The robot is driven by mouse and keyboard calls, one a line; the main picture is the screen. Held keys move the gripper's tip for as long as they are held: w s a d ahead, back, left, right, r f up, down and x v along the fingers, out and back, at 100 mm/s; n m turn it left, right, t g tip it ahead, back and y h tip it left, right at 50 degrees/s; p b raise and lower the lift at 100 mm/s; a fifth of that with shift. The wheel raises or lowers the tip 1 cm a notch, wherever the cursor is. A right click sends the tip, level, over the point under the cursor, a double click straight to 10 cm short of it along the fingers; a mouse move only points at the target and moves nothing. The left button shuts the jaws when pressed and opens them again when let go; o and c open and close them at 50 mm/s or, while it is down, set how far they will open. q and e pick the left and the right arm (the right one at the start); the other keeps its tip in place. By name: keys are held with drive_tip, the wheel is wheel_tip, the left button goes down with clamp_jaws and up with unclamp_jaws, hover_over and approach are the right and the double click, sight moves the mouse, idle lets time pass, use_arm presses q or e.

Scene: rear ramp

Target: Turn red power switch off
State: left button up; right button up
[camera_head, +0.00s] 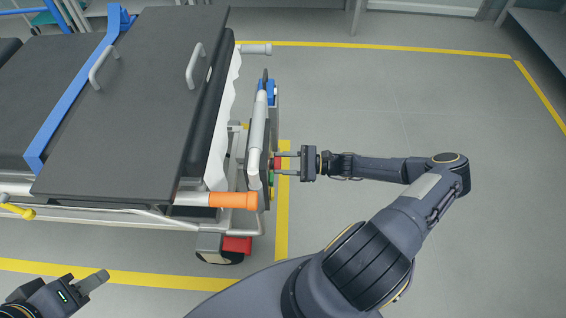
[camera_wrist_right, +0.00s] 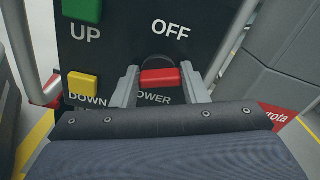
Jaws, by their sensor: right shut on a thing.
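The red power switch (camera_wrist_right: 160,77) sits on a dark control panel (camera_wrist_right: 115,45), below the word OFF and above the word POWER. In the head view the red switch (camera_head: 277,163) is a small patch on the bed's end panel. My right gripper (camera_head: 281,163) reaches it from the right. In the wrist view its two fingers (camera_wrist_right: 160,84) stand on either side of the switch, shut on it. My left gripper (camera_head: 92,283) is at the lower left of the head view, away from the panel; its jaw state is unclear.
A green UP button (camera_wrist_right: 82,10) and a yellow DOWN button (camera_wrist_right: 82,83) lie left of the switch. The wheeled bed (camera_head: 120,110) has a white rail, an orange handle (camera_head: 232,201) and a red pedal (camera_head: 237,245). The floor to the right is clear, with yellow lines.

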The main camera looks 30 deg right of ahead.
drive_tip(key=n+b, duration=0.1)
drive_tip(key=n, duration=0.5)
drive_tip(key=n+b, duration=0.1)
drive_tip(key=n, duration=0.6)
drive_tip(key=shift+s+f+n+b, duration=0.2)
drive_tip(key=shift+n+b, duration=0.1)
idle(0.4)
drive_tip(key=o, duration=1)
drive_tip(key=p+v, duration=0.1)
drive_tip(key=v, duration=0.6)
drive_tip(key=shift+s+d, duration=0.25)
drive_tip(key=shift+d, duration=0.1)
